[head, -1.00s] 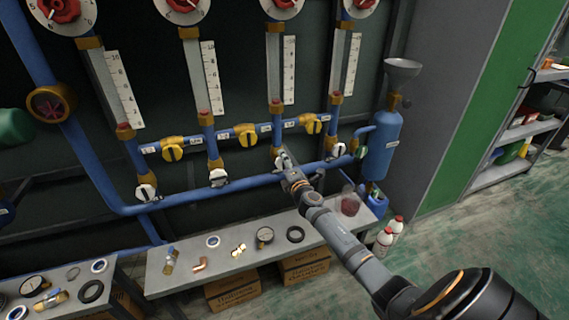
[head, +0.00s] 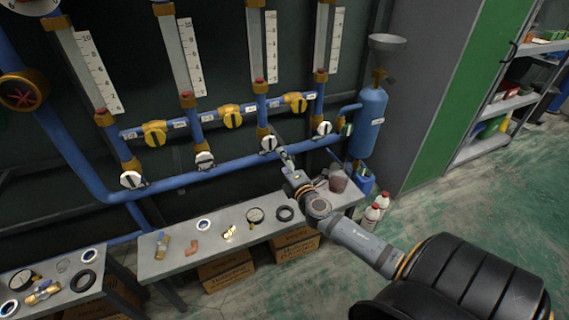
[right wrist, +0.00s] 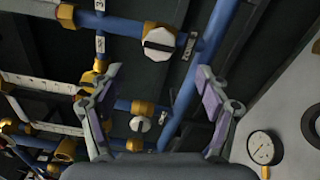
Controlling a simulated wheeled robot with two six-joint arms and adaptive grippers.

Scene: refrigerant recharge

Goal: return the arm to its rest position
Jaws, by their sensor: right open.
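My right arm reaches in from the lower right in the head view. Its gripper (head: 280,149) is just right of a white valve knob (head: 268,143) on the blue pipework; whether they touch is unclear there. In the right wrist view my gripper (right wrist: 160,85) has its two fingers spread wide with nothing between them. White knobs with black bars, one upper (right wrist: 158,42) and one lower (right wrist: 140,124), lie beyond the fingers. My left gripper is not in view.
A grey bench (head: 215,262) below the pipes holds fittings, a gauge (head: 255,215) and rings. A blue cylinder (head: 367,122) with a funnel stands right of the pipes. White bottles (head: 373,218) stand on the floor. Green floor (head: 480,205) at right is open.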

